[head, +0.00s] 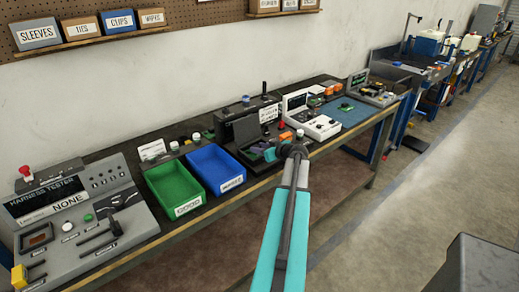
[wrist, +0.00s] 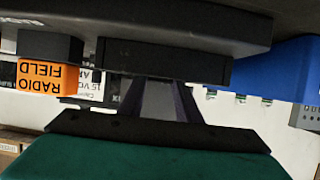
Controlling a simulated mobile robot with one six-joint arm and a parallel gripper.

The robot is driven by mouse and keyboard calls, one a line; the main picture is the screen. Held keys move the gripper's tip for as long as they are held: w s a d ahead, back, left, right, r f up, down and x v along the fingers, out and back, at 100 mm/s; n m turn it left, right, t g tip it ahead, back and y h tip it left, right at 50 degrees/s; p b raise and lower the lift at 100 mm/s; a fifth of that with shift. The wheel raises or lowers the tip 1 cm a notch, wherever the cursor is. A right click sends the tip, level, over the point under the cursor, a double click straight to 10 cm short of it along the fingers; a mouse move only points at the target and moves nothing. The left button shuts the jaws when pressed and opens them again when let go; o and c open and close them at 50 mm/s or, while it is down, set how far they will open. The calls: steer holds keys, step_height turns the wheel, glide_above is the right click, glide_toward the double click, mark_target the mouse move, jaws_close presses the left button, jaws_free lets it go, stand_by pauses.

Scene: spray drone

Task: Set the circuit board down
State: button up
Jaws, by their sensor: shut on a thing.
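My gripper (wrist: 165,85) is shut, with its dark fingers reaching up from the palm in the wrist view. The circuit board between the fingers cannot be made out; the fingertips end against a dark, block-like shape (wrist: 165,60). In the head view my gripper (head: 290,148) is low over the bench's front edge, beside a black test box (head: 247,132) with a raised lid. Small teal and purple pieces (head: 268,154) show just left of the gripper. A green board (head: 346,106) lies apart on the blue mat (head: 352,114).
A green bin (head: 174,186) and a blue bin (head: 216,168) stand left of the gripper. A white instrument (head: 318,122) is close on the right. The harness tester (head: 75,205) fills the near left.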

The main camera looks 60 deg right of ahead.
steer(key=shift+f+b, duration=0.6)
steer(key=shift+b, duration=0.45)
steer(key=o, duration=1.1)
steer(key=shift+r+p, duration=0.6)
steer(key=shift+p, duration=0.4)
steer(key=shift+r, duration=0.1)
steer(key=b+v, duration=0.3)
steer(key=v, duration=0.9)
steer(key=shift+a, duration=0.1)
